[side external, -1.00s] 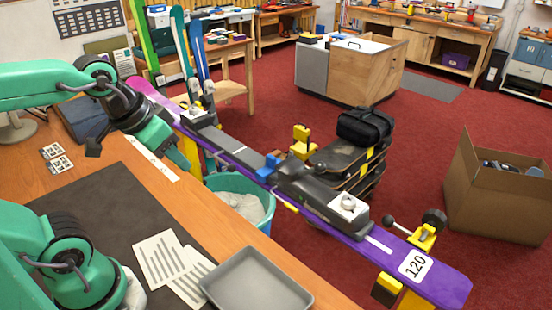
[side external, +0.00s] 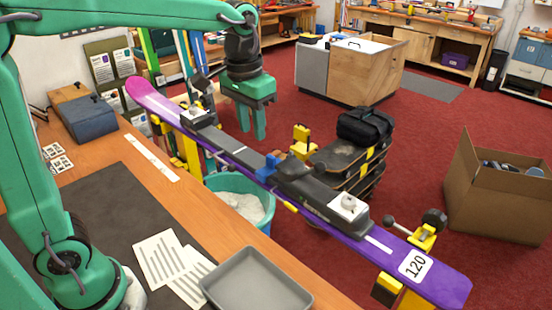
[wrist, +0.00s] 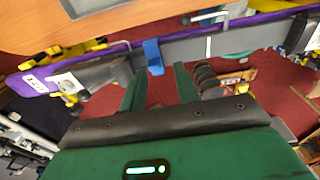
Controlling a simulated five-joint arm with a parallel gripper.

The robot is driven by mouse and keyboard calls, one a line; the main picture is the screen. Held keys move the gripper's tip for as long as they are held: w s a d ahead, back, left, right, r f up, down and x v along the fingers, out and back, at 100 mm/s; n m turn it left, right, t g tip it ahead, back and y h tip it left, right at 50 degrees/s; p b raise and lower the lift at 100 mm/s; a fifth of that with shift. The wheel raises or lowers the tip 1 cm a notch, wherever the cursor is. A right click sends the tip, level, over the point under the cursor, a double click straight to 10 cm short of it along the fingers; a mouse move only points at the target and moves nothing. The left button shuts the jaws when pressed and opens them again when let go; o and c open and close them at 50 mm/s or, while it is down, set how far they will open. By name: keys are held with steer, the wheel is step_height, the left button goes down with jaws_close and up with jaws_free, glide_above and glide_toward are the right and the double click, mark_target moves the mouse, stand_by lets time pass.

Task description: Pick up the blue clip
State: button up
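The blue clip (side external: 268,167) sits on the purple ski (side external: 413,243), near the middle of the dark binding track, in the side external view. In the wrist view the clip (wrist: 153,56) lies just beyond my fingertips, nearer the left finger. My gripper (side external: 251,135) points down with its two green fingers apart and nothing between them. In the side view it hangs up and left of the clip, toward the far side of the ski. The wrist view also shows my gripper (wrist: 159,76) open. I see no contact with the clip.
The ski rests on yellow vises (side external: 420,238) along the wooden bench (side external: 215,228). A teal bin (side external: 236,184) stands below it. A black bag on stacked boards (side external: 365,128) is right of the gripper. A grey tray (side external: 257,284) and papers lie on the bench.

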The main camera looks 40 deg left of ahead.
mark_target(271, 157)
steer(key=shift+g, duration=0.5)
steer(key=shift+w+d+f, duration=0.25)
steer(key=shift+w+d, duration=0.05)
steer(key=shift+w, duration=0.3)
steer(key=shift+w+d+f, duration=0.2)
steer(key=shift+w+d, duration=0.05)
steer(key=shift+w, duration=0.3)
steer(key=shift+w+d+f, duration=0.25)
steer(key=shift+w+d, duration=0.05)
steer(key=shift+w, duration=0.3)
steer(key=shift+f, duration=0.1)
steer(key=shift+f, duration=1.25)
steer(key=shift+d+f, duration=0.1)
steer(key=shift+f, duration=2.5)
steer(key=c, duration=0.6)
